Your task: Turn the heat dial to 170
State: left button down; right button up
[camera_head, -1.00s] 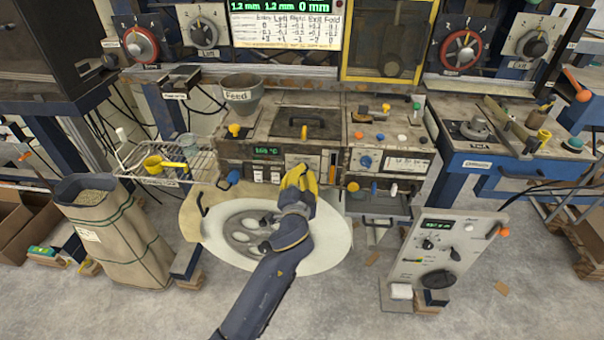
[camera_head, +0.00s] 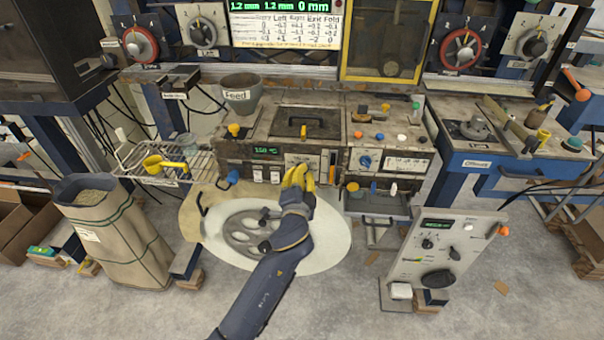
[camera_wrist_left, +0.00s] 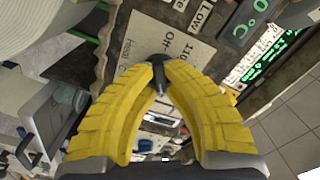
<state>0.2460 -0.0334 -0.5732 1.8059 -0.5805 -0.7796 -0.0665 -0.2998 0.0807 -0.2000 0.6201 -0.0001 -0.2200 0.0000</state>
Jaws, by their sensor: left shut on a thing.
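My left gripper (camera_head: 299,172) is at the control panel in the middle of the machine, its yellow fingers pointing at the panel. In the left wrist view its fingertips (camera_wrist_left: 158,64) are closed on a small dark dial knob (camera_wrist_left: 158,78). In the head view the fingers hide the dial. The green temperature display (camera_head: 267,151) left of the dial seems to read about 150 °C; its digits are small. My right gripper is out of view.
A grey feed funnel (camera_head: 241,94) stands above the panel. A wire rack with a yellow scoop (camera_head: 163,163) is at the left. A large pale disc (camera_head: 325,240) lies below the gripper. A grey control box (camera_head: 445,252) stands at the lower right.

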pick_arm(q)
jog(key=c, duration=1.5)
grip_release()
jog(key=s, duration=0.4)
jog(key=s+a, duration=0.1)
jog(key=s, duration=0.7)
jog(key=shift+a, duration=0.15)
